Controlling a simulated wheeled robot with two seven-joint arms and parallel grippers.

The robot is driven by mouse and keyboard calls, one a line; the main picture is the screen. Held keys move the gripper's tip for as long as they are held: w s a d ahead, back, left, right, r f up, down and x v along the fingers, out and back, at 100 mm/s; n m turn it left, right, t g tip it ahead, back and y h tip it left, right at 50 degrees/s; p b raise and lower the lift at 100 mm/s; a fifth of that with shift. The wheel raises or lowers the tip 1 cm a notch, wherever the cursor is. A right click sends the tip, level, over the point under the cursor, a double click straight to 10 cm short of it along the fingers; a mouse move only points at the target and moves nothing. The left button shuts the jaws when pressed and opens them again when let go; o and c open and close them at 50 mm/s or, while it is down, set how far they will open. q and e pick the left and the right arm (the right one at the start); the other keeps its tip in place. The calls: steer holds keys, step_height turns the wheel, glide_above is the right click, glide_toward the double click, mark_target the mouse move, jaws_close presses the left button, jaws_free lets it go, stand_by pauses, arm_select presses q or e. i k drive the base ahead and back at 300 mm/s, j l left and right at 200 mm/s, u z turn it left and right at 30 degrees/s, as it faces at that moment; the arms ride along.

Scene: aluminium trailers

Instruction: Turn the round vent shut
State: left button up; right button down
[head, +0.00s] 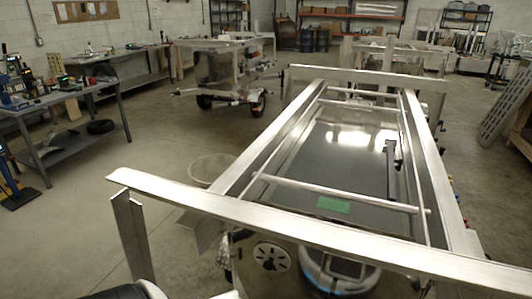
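The round vent (271,257) is a pale disc with several dark openings around its centre. It sits on the near end of the aluminium trailer (300,222), low in the head view and below the front cross rail. The dark openings show between pale sections, and nothing covers the disc. Part of an arm of mine shows at the bottom left edge, but no gripper fingers can be made out. Neither gripper is seen at the vent.
The thick front rail (390,241) crosses just above the vent. A round clear bin (211,170) stands left of the trailer. A workbench (72,155) is farther left, with open floor between. A green patch (333,205) lies on the trailer bed.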

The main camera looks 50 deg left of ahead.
mark_target(272, 258)
steer(key=j+u, duration=0.1)
steer(key=u, duration=0.4)
steer(key=i+j+u, duration=0.1)
steer(key=u, duration=0.85)
steer(key=i+j, duration=0.1)
steer(key=j, duration=0.25)
